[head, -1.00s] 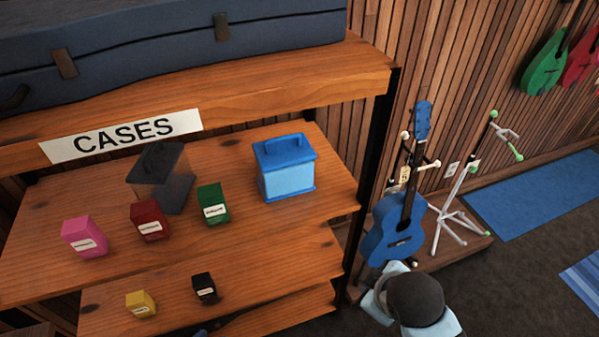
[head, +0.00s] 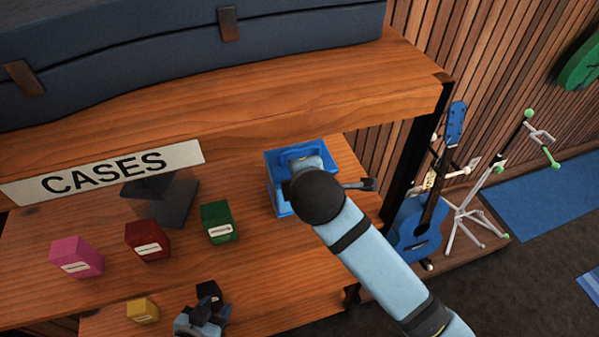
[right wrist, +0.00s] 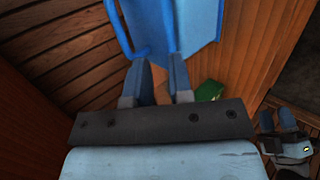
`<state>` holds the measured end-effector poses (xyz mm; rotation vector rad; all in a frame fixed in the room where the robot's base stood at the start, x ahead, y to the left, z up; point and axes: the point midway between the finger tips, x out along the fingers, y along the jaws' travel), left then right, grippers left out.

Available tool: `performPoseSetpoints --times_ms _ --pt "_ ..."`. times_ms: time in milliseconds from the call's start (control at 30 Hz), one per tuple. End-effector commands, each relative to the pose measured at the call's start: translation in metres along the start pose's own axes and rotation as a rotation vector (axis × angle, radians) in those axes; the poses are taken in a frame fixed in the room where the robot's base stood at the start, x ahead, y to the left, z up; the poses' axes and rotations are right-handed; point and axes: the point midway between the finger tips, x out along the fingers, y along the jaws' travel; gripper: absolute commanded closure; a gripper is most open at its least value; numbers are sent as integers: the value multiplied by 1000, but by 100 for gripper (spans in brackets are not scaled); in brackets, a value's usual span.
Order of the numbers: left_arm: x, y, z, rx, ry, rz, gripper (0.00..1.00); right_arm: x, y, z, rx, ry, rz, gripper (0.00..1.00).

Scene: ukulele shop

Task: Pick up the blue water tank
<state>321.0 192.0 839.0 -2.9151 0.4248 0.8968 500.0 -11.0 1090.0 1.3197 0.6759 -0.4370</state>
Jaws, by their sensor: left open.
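The blue water tank (head: 280,192) stands on the wooden shelf (head: 250,262) under the CASES sign, with a dark blue lid and top handle. My right arm reaches over it in the head view and hides much of it and the right gripper's fingertips. In the right wrist view, the right gripper (right wrist: 160,75) has its fingers apart, close to the blue tank (right wrist: 190,25) and its handle; whether they touch is unclear. My left gripper (head: 205,312) is open and empty at the shelf's front edge; it also shows in the right wrist view (right wrist: 285,135).
A dark post (head: 408,160) and a blue ukulele (head: 418,230) are at the right.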

Motion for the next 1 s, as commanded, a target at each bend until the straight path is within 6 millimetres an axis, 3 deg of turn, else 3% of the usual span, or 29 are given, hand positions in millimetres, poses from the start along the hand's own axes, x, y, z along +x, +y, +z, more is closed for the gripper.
performPoseSetpoints --times_ms 200,467,600,800,1000 --pt "-1 0 -5 0 4 0 57 28 27 4 1 -1 0 80" --pt "-1 -2 -14 2 17 -3 57 43 40 6 2 -1 0 80" --pt "-3 -2 -16 1 18 -4 57 60 56 8 2 0 -1 80" --pt "-3 -3 -16 1 17 -5 57 86 53 8 2 0 -2 80" --pt "-2 -3 -14 1 14 -5 57 89 53 8 2 1 0 80"
